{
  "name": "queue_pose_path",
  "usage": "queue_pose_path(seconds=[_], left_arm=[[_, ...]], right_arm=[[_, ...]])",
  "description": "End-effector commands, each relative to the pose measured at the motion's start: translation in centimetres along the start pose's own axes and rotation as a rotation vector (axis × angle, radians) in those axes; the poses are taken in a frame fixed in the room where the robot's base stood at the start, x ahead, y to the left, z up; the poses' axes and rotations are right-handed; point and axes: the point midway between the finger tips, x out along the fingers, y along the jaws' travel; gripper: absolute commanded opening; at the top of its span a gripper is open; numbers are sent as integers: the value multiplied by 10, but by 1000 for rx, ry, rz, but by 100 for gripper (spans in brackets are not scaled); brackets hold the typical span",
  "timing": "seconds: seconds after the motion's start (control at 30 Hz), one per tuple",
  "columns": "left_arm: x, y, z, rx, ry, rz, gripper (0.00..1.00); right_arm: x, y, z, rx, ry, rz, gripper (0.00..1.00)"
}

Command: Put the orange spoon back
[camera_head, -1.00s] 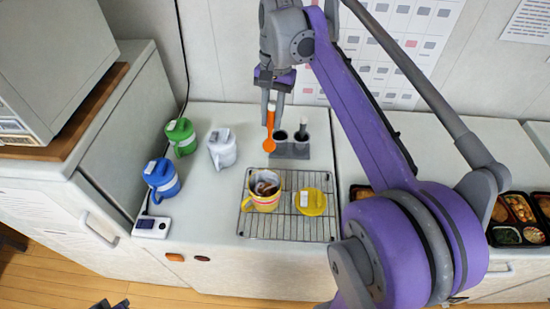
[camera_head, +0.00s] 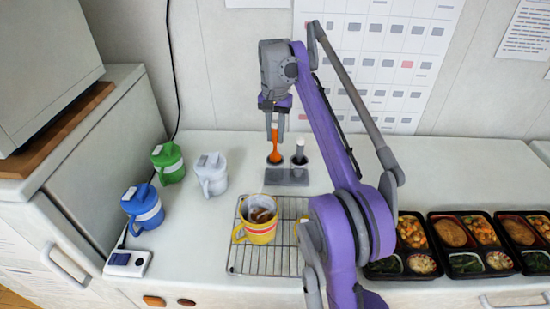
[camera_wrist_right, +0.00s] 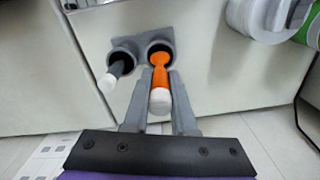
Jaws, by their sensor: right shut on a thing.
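The orange spoon (camera_head: 275,145) hangs upright, bowl down, in my right gripper (camera_head: 275,132). Its bowl is at the left cup of the grey two-cup holder (camera_head: 288,177). In the right wrist view the spoon's orange part (camera_wrist_right: 160,72) reaches into the mouth of one cup of the holder (camera_wrist_right: 141,38), with its white handle end (camera_wrist_right: 160,101) toward the camera between my fingers. I cannot tell how deep the bowl sits. A dark utensil with a white end (camera_wrist_right: 111,80) stands in the other cup. My left gripper is not in view.
A yellow mug (camera_head: 260,236) stands on a wire rack (camera_head: 240,266) in front of the holder. Green (camera_head: 168,160), white (camera_head: 211,175) and blue (camera_head: 143,208) lidded mugs stand left. Bento trays (camera_head: 462,268) lie at right. Counter is clear behind them.

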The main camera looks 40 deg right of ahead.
Motion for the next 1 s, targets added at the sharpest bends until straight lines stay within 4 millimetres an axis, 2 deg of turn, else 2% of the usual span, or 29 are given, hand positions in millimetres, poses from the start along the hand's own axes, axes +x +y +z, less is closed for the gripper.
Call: queue_pose_path(seconds=[0.4,0.83,0.87,1.0], left_arm=[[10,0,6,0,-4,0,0],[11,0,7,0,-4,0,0],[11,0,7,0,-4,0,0],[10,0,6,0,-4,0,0]], right_arm=[[51,0,1,-1,-1,0,0],[56,0,1,0,-1,0,0],[56,0,1,0,-1,0,28],[56,0,1,0,-1,0,53]])
